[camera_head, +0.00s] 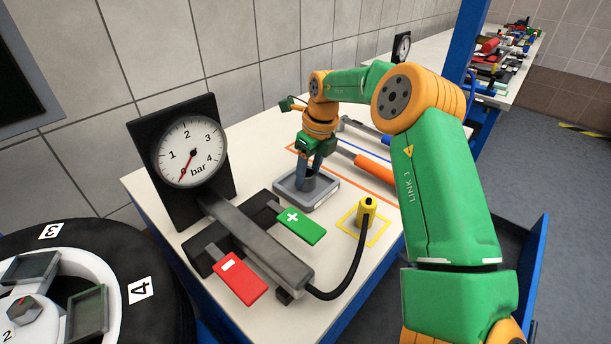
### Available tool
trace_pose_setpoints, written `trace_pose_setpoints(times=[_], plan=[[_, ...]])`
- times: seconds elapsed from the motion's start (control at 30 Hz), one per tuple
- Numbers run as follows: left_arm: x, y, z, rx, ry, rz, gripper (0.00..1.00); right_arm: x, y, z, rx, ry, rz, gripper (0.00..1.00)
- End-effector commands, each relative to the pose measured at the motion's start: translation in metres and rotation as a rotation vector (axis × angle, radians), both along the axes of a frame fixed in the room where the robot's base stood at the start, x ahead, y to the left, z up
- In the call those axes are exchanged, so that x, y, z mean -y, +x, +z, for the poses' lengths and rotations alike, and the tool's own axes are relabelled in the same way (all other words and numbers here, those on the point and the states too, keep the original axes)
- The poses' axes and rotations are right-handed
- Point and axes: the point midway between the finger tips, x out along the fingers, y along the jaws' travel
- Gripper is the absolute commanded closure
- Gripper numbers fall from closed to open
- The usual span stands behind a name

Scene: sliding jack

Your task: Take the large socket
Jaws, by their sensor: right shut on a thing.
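My right arm reaches in from the right over the white workbench (347,238). My right gripper (310,176) points down over a small grey tray (325,197) and is shut on a dark grey metal piece, which looks like the large socket (307,184). The socket is at the tray, mostly hidden between the fingers; I cannot tell whether it still touches the tray floor. My left gripper is not in view.
A pressure gauge (189,152) stands left of the tray, with a green plus pedal (301,225) and red minus pedal (238,277) in front. A yellow nozzle (366,211) with a black hose stands right. An orange-handled tool (373,168) lies behind.

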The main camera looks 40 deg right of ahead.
Motion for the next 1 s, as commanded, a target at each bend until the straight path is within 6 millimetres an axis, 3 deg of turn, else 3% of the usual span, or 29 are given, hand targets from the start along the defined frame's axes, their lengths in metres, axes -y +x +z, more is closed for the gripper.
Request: trace_pose_setpoints(times=[0.6,1.0], plan=[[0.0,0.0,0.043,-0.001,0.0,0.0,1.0,0.0,0.0,0.051,0.001,-0.001,0.0,1.0],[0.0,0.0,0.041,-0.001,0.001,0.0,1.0,0.0,0.0,0.05,0.001,0.0,0.0,1.0]])
